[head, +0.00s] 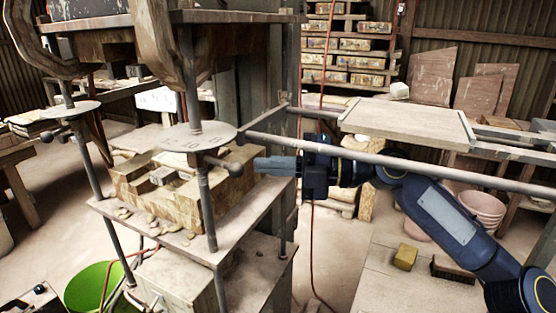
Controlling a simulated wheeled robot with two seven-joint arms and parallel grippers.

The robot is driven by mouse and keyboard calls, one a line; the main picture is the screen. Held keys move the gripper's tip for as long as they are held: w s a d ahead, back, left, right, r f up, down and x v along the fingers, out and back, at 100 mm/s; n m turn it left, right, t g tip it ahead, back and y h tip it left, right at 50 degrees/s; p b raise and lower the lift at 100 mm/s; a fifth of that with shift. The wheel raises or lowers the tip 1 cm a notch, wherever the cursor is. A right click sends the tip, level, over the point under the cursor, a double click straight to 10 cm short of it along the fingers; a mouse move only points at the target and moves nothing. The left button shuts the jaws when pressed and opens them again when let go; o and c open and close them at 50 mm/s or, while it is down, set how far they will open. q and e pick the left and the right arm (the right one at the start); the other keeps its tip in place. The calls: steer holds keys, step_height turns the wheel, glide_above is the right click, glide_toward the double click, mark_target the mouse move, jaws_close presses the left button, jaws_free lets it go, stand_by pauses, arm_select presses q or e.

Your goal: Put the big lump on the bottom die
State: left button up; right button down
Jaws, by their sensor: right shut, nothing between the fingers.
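The bottom die (128,190) is a worn yellow-brown block on the bed of the press at left centre. A small grey block-like piece (163,176) lies on its top, partly hidden by a press rod and round plate; I cannot tell if it is clay. A pale lump (399,90) sits at the back edge of the board at upper right; I cannot tell for sure that it is the big lump. My right gripper (262,166) is shut and empty, its fingertips pointing left beside the right end of the die. My left gripper is not in view.
The round plate (198,136) and upright rods stand in front of the die. A horizontal rail (400,160) and a board (410,122) run above my right arm. A yellow block (405,257) and a brush (452,270) lie on a low surface. A green bucket (88,290) stands lower left.

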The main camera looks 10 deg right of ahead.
steer(key=w+a+p, duration=0.2)
steer(key=w+a, duration=0.3)
steer(key=a, duration=0.3)
steer(key=shift+w, duration=0.1)
steer(key=w+a, duration=0.2)
steer(key=w, duration=0.1)
steer(key=shift+d, duration=0.15)
stand_by(0.3)
